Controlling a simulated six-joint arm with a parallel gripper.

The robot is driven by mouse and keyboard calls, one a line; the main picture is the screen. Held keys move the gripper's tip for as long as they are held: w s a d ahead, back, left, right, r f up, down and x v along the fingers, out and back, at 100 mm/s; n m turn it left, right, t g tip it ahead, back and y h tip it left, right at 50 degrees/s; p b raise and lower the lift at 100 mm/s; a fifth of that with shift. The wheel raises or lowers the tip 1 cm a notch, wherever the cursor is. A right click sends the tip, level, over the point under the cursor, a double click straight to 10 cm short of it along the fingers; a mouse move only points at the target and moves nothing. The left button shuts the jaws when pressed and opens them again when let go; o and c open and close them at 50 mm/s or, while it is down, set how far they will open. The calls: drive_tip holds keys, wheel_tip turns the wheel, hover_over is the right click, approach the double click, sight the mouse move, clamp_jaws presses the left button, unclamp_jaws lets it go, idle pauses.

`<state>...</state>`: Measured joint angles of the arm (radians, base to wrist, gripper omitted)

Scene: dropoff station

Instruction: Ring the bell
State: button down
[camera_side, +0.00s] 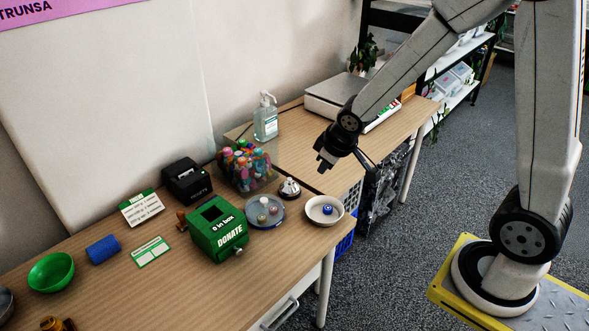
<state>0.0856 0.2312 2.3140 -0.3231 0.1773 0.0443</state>
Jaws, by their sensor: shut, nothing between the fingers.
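The bell (289,188) is a small silver dome on a dark base. It stands on the wooden counter, right of the clear bin of colourful items and behind two round dishes. My gripper (324,165) is shut and empty. It hangs in the air above and to the right of the bell, apart from it. The fingertips are small and dark in this view, and the exact height above the counter is hard to judge.
Near the bell are a clear bin (248,167), a grey dish (265,224), a white dish (339,214) with a blue ball, and a green donation box (203,243). A sanitizer bottle (265,122) stands behind.

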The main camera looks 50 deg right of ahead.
drive_tip(key=w+d+f+n+t, duration=0.2)
drive_tip(key=w+d, duration=0.2)
drive_tip(key=w, duration=0.4)
drive_tip(key=w+d+f+n+t, duration=0.1)
drive_tip(key=w+d+f+n, duration=0.15)
drive_tip(key=w, duration=0.45)
drive_tip(key=n+t+y, duration=0.1)
drive_tip(key=n+y, duration=0.2)
drive_tip(key=n, duration=0.2)
hover_over(290, 179)
wheel_tip(290, 179, down, 6)
drive_tip(key=shift+s+d+f, duration=0.2)
drive_tip(key=shift+s+f, duration=0.05)
drive_tip(key=shift+s, duration=0.05)
drive_tip(key=shift+f, duration=0.15)
drive_tip(key=shift+f, duration=4.25)
drive_tip(key=shift+f, duration=0.95)
drive_tip(key=shift+r, duration=0.95)
